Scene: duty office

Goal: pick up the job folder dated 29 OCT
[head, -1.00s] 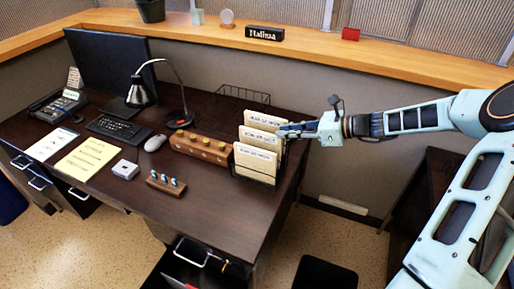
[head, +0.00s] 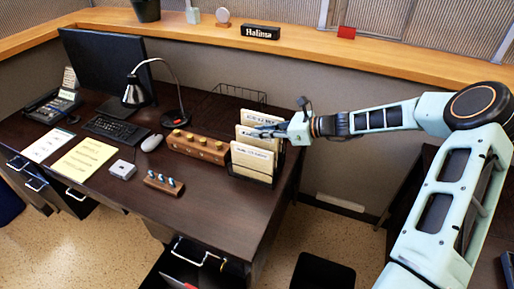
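Several cream job folders stand in a black wire rack at the right end of the desk: a front folder (head: 252,158), a middle folder (head: 255,141) and a back folder (head: 254,119). Their labels are too small to read, so I cannot tell which is dated 29 OCT. My gripper (head: 268,131) reaches in from the right, with its fingers at the upper right part of the middle folder, between the front and back ones. I cannot tell whether the fingers touch or grip it.
A wooden block with brass knobs (head: 198,146) stands just left of the rack. An empty wire basket (head: 240,94) is behind it. A lamp (head: 134,92), mouse (head: 151,142) and papers (head: 84,158) are farther left. The desk's front right is clear.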

